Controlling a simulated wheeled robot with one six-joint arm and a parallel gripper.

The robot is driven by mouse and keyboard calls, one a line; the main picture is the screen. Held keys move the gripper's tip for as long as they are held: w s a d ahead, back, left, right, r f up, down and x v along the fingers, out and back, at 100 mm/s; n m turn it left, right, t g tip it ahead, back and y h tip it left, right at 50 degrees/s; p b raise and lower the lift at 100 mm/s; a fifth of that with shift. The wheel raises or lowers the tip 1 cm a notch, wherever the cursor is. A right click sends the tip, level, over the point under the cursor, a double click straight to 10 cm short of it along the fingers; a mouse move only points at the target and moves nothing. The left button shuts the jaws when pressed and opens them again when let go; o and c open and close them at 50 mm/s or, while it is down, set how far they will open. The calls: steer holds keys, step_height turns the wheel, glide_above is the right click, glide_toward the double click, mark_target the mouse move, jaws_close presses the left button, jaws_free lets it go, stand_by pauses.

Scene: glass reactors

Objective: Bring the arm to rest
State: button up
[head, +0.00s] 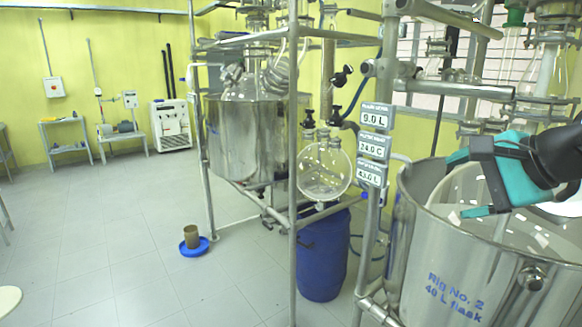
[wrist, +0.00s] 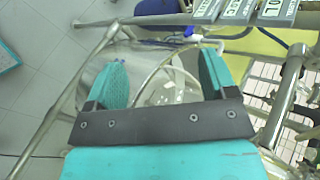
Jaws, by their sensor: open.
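My gripper (head: 470,182) is at the right of the head view, over the open steel vessel (head: 418,200) marked "Rig No. 2 40 L flask". Its two teal fingers are apart and nothing is held between them. In the wrist view the gripper (wrist: 163,80) shows its spread fingers, with the shiny vessel and a glass part below them. My dark forearm enters from the right edge of the head view. Whether the fingers touch the vessel or its glass cannot be told.
A metal pipe frame (head: 293,200) and display plates (head: 374,146) stand left of my gripper. A round glass flask (head: 324,172) hangs above a blue drum (head: 324,255). A second steel vessel (head: 240,135) stands behind. A brown container in a blue dish (head: 194,247) sits on open floor.

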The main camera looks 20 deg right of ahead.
steer(key=s+a+f+n+g, duration=0.3)
steer(key=a+n, duration=0.4)
steer(key=n, duration=0.1)
steer(key=s+a+f+n+g+y, duration=0.1)
steer(key=s+a+f+n+g, duration=0.2)
steer(key=a+n, duration=0.4)
steer(key=s+a+f+n+g, duration=0.3)
steer(key=s+a+n+g, duration=0.1)
steer(key=a+n, duration=0.4)
steer(key=shift+s+n+y, duration=0.3)
steer(key=shift+s+n, duration=0.4)
steer(key=shift+n, duration=0.1)
